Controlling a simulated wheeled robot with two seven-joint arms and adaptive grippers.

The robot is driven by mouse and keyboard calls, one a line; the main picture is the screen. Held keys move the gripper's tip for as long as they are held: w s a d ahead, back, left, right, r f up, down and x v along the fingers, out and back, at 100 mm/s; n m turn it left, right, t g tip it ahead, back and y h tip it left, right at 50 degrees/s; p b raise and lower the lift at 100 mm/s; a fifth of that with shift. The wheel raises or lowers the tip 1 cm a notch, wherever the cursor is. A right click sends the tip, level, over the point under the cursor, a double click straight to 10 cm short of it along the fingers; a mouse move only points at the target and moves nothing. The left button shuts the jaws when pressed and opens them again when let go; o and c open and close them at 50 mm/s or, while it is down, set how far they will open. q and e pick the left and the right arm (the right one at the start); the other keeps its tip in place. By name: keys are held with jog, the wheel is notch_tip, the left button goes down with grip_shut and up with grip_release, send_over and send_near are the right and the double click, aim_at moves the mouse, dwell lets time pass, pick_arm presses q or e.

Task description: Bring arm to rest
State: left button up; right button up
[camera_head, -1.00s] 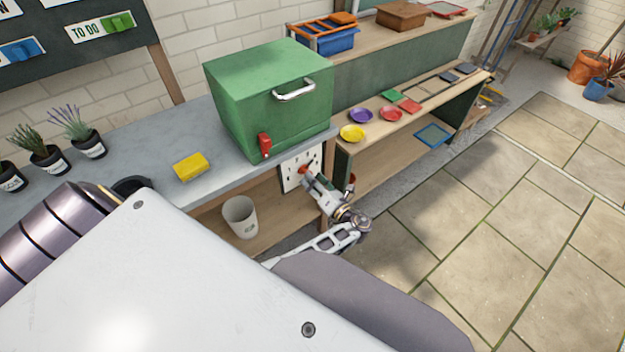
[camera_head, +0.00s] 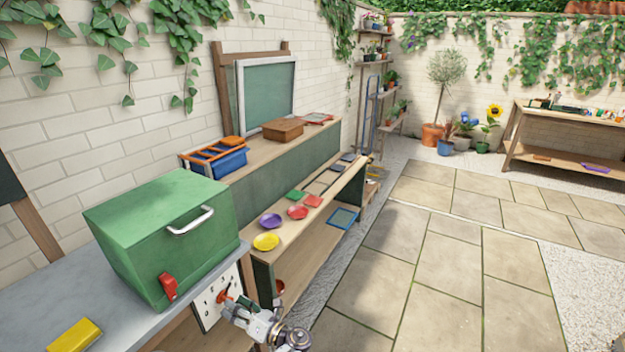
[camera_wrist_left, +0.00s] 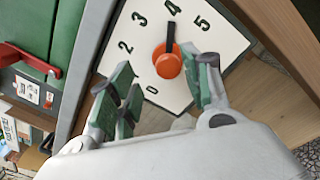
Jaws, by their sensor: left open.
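My left gripper (camera_head: 246,309) is in front of a white dial panel (camera_head: 213,297) below the green box (camera_head: 160,232). In the left wrist view the gripper (camera_wrist_left: 165,95) is open, with its green-padded fingers apart. Between and just beyond the fingertips is an orange knob (camera_wrist_left: 167,66) with a black pointer, on the white panel (camera_wrist_left: 220,38) numbered around it. The pointer stands near the 4. I cannot tell whether a finger touches the knob. My right gripper is in neither view.
A yellow block (camera_head: 75,335) lies on the grey counter (camera_head: 28,315). A shelf with coloured saucers (camera_head: 266,241) stands beyond. The paved floor at right is clear.

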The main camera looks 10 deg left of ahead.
pick_arm(q)
jog(key=shift+w+a+f+h, duration=0.2)
jog(key=shift+w+a, duration=0.25)
jog(key=shift+a, duration=0.4)
jog(key=shift+w+a+f+h, duration=0.1)
jog(key=shift+w+a+f, duration=0.3)
jog(key=shift+a, duration=0.4)
jog(key=shift+a+r, duration=0.1)
jog(key=shift+r, duration=0.05)
